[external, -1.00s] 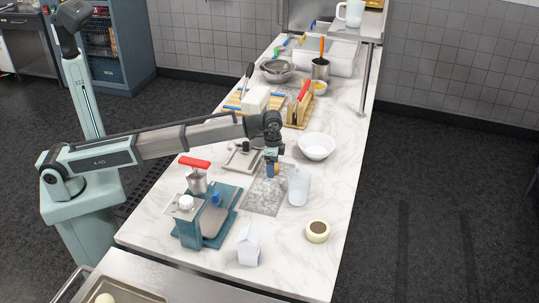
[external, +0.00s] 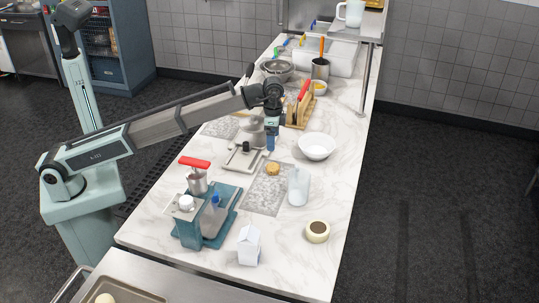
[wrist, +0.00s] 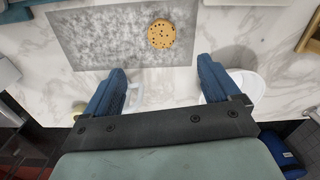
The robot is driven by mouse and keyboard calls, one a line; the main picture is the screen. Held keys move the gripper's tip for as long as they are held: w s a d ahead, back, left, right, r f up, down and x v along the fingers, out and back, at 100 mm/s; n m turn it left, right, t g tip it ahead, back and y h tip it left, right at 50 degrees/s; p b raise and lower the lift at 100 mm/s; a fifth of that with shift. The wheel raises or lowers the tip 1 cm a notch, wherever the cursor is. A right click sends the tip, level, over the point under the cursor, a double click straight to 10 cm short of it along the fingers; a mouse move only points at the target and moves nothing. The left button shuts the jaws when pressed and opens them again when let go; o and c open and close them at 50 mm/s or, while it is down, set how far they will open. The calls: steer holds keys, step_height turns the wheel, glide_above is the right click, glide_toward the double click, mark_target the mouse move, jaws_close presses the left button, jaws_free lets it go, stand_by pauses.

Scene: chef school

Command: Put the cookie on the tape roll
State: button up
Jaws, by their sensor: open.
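The cookie (external: 272,169) lies flat on the grey patterned mat (external: 262,193) near its far end. In the wrist view the cookie (wrist: 161,33) is round, golden and dark-speckled, with nothing touching it. The tape roll (external: 318,231) is a cream ring with a dark centre, lying flat near the counter's right edge; nothing is on it. My gripper (external: 271,144) is above the counter, beyond the cookie and apart from it. Its blue fingers (wrist: 160,85) are spread wide with nothing between them.
A clear pitcher (external: 298,187) stands between the mat and the tape roll. A white bowl (external: 317,146) is right of my gripper. A milk carton (external: 249,246) and a blue-based machine (external: 190,224) stand at the near end. Counter around the tape roll is clear.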

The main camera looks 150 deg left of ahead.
steer(key=shift+r, duration=0.1)
stand_by(0.4)
steer(key=n, duration=0.6)
glide_above(273, 166)
steer(key=f, duration=0.8)
steer(key=shift+d, duration=0.25)
steer(key=shift+a+f, duration=0.2)
steer(key=shift+f, duration=2.95)
steer(key=c, duration=1.2)
steer(key=shift+r, duration=0.15)
